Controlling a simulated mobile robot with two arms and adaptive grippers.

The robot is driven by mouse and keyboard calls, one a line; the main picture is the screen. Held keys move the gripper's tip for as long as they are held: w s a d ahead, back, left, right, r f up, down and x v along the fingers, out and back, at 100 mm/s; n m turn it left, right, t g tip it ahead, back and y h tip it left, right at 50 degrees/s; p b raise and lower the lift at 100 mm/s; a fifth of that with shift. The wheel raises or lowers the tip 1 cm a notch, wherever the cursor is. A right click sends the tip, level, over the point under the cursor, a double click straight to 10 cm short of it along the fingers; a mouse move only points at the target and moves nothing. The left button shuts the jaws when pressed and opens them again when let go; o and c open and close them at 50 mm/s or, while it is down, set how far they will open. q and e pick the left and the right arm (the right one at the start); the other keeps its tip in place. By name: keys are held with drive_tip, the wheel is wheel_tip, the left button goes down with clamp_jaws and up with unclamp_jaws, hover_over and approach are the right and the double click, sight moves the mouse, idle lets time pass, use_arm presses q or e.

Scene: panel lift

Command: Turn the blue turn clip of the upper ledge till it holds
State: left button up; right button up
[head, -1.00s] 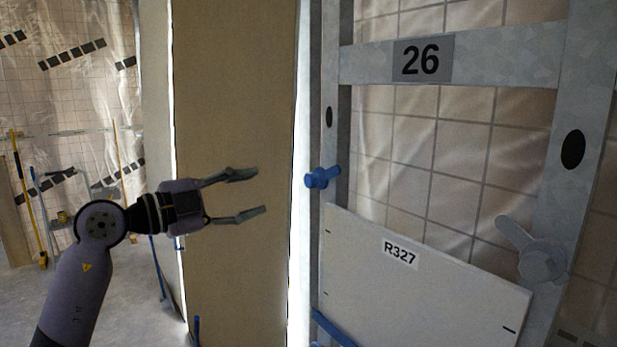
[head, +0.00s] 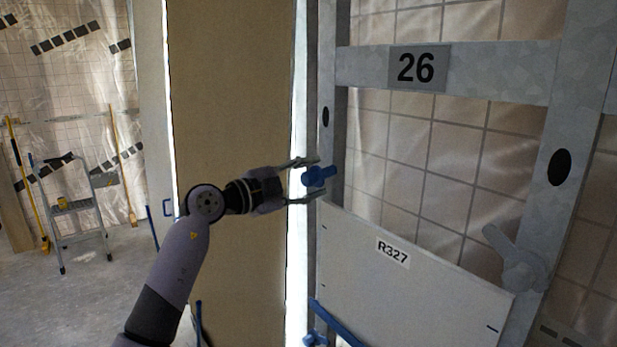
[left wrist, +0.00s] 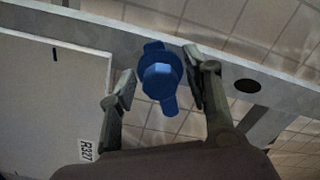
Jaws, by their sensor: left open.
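The blue turn clip (head: 318,176) sits on the left post of the metal frame, just above the top left corner of the white panel R327 (head: 410,275). In the head view its handle points right. My left gripper (head: 311,180) is open, with one finger above the clip and one below it. In the left wrist view the clip (left wrist: 160,77) stands between the two open fingertips (left wrist: 160,88). The right finger looks close to the clip; I cannot tell whether it touches. My right gripper is not in view.
A grey turn clip (head: 516,258) sits on the right post. A blue ledge (head: 335,325) runs under the panel. A crossbar labelled 26 (head: 450,70) spans the frame above. A tall tan board (head: 230,90) stands to the left. A step stool (head: 75,205) stands farther left.

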use_arm(q)
drive_tip(key=shift+c, duration=0.4)
drive_tip(key=c, duration=0.7)
clamp_jaws()
